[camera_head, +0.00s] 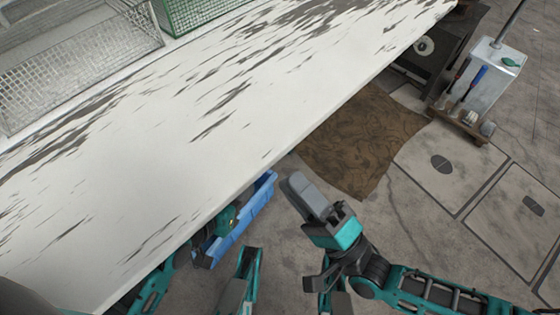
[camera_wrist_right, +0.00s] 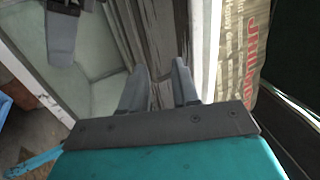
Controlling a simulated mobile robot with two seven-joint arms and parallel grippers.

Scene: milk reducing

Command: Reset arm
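My right gripper (camera_head: 303,190) is in the head view, over the floor just off the table's front edge. Its grey fingers point up and left, away from its teal body. In the right wrist view its two fingers (camera_wrist_right: 160,80) stand apart with an empty gap between them. My left arm comes in at the bottom left, below the table edge. Teal and dark parts near the blue crate (camera_head: 245,218) may belong to my left gripper, but the table edge and crate hide too much to tell its state.
A long white worn table (camera_head: 180,130) fills the left and middle, its near surface clear. Wire baskets (camera_head: 80,65) and a green crate (camera_head: 195,12) stand at its back. A brown mat (camera_head: 362,140) lies on the floor. A white cart (camera_head: 485,78) stands at the upper right.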

